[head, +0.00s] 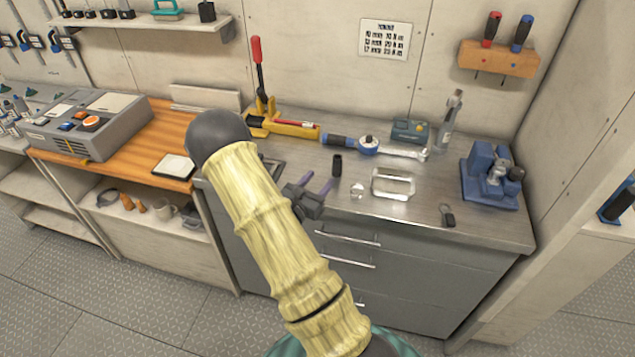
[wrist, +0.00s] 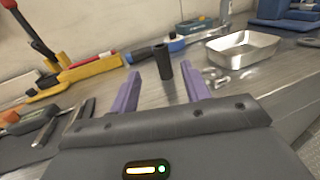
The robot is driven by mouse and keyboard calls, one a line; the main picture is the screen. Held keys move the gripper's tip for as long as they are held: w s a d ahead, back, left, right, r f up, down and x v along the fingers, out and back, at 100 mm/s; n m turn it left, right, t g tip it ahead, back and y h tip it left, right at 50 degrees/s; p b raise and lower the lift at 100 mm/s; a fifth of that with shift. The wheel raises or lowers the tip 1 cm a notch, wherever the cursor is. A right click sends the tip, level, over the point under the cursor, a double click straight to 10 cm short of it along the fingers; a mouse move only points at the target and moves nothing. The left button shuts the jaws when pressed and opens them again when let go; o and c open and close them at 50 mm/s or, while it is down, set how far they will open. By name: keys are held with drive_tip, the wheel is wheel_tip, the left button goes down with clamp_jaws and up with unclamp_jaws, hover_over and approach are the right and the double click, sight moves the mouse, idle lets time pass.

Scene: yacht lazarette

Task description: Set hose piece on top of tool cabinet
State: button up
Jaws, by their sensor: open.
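The hose piece (head: 337,165) is a short black cylinder standing upright on the metal top of the grey tool cabinet (head: 408,215). My gripper (head: 318,180) is open and empty over the front left part of the cabinet top, its purple fingers pointing toward the hose piece. In the wrist view the hose piece (wrist: 162,62) appears between the two fingertips and just beyond them, apart from both. The gripper's height above the top is hard to judge. My arm hides part of the cabinet's left side.
A metal tray (head: 392,185) and small clear pieces lie right of the hose piece. Behind are a ratchet wrench (head: 368,146) and a yellow tool with a red handle (head: 280,125). A blue vise (head: 490,172) stands at right.

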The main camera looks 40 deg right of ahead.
drive_tip(key=shift+s+d+r+m+g, duration=0.15)
drive_tip(key=shift+s+r+m+g, duration=0.15)
drive_tip(key=shift+s+m, duration=0.1)
drive_tip(key=s+a+r+m+g+y, duration=0.1)
drive_tip(key=s+a+m+g+y, duration=0.2)
drive_tip(key=s+m+g, duration=0.4)
drive_tip(key=s+a+r+m+g+y, duration=0.1)
drive_tip(key=s+a+m+g+y, duration=0.25)
drive_tip(key=s+m, duration=0.35)
drive_tip(key=a+r+m+t+y, duration=0.2)
drive_tip(key=a+m+t+y, duration=0.1)
drive_tip(key=a, duration=0.5)
drive_tip(key=a+r+m+t+y, duration=0.2)
drive_tip(key=a+m+t+y, duration=0.1)
drive_tip(key=a+m+y, duration=0.2)
drive_tip(key=a+y, duration=0.2)
drive_tip(key=a, duration=0.1)
drive_tip(key=shift+a+r, duration=0.3)
drive_tip(key=shift+a, duration=0.1)
drive_tip(key=shift+s, duration=0.1)
